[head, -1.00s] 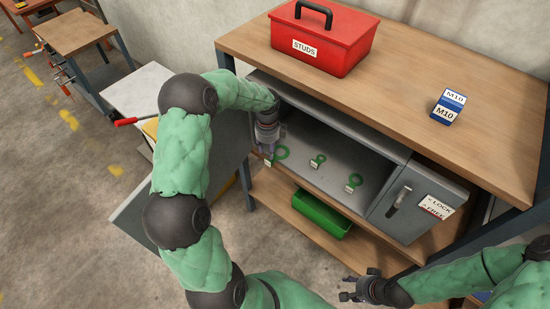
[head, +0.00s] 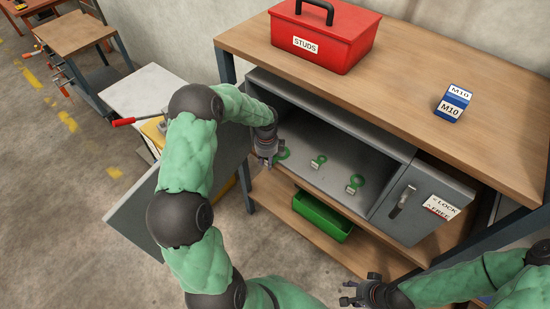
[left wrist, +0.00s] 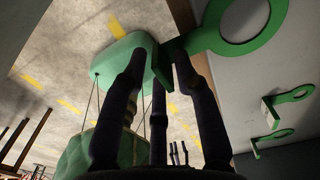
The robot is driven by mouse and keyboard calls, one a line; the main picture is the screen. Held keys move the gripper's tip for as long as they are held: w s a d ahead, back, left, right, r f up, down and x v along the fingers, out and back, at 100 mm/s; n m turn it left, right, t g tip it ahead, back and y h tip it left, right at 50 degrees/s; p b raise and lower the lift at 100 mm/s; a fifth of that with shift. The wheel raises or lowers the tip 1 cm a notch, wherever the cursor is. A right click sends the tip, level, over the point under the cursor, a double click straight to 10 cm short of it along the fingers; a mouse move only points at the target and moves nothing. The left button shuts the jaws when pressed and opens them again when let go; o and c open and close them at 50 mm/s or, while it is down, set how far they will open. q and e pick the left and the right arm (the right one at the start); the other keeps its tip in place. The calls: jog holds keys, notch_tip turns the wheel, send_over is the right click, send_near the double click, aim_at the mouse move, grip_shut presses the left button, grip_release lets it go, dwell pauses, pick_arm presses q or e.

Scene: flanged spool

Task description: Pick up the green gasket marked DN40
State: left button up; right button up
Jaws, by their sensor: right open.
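Several green gaskets with small upright tags lie in the open grey cabinet: the left one (head: 283,154), the middle one (head: 318,161) and the right one (head: 355,183). Their tag lettering is too small to read, so I cannot tell which is DN40. My left gripper (head: 266,160) is at the left gasket, hiding its tag in the head view. In the left wrist view, the dark fingers (left wrist: 157,62) are around that gasket's tab, its ring (left wrist: 240,22) beyond them; whether they press on it is unclear. My right gripper (head: 358,295) is open and empty, low in front of the bench.
The grey cabinet (head: 345,118) sits under the wooden benchtop (head: 400,70), with a latched compartment (head: 425,205) at its right. A red STUDS toolbox (head: 325,40) and a blue M10 block (head: 453,103) stand on top. A green bin (head: 322,216) is on the shelf below.

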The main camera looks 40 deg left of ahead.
pick_arm(q)
grip_shut()
